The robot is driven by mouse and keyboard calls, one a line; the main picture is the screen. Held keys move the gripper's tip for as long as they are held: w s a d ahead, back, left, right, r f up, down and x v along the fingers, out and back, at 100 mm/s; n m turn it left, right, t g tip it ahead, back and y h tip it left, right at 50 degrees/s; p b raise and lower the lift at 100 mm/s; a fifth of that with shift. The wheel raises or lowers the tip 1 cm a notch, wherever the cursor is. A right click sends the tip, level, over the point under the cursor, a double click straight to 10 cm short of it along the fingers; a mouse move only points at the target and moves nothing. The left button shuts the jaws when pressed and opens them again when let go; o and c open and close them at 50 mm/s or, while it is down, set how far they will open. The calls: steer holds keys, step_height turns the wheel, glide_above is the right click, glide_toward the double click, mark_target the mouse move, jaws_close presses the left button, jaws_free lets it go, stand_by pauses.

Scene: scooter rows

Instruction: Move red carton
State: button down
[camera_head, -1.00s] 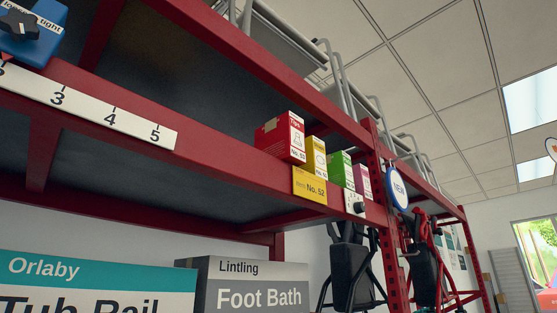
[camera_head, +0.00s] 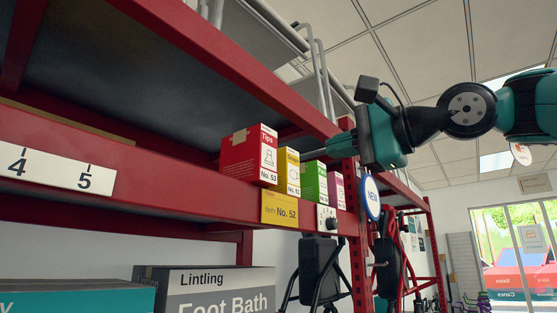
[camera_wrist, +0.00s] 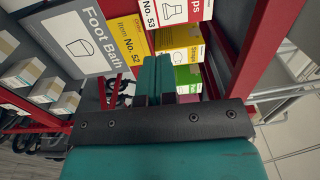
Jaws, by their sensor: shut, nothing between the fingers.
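The red carton (camera_head: 242,155), marked "Tips No. 53", stands upright on the red shelf at the left end of a short carton row. In the wrist view its label face (camera_wrist: 172,12) is cut by the top edge. My gripper (camera_wrist: 157,62) is shut and empty, its teal fingers together, pointing toward the carton row. They show close to the yellow carton (camera_wrist: 182,42) and apart from the red one.
A green carton (camera_head: 313,182) and a pink carton (camera_head: 337,190) continue the row. A yellow tag (camera_head: 279,208) marks the shelf edge. A red post and a round "NEW" sign (camera_head: 371,197) stand at right.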

mark_target(268, 168)
steer(key=p+x, duration=0.4)
steer(key=x, duration=0.7)
steer(key=shift+w+a, duration=0.1)
steer(key=shift+a, duration=0.1)
steer(key=shift+w+a+f+p, duration=0.1)
steer(key=shift+w+a+p, duration=0.35)
steer(key=shift+a, duration=0.1)
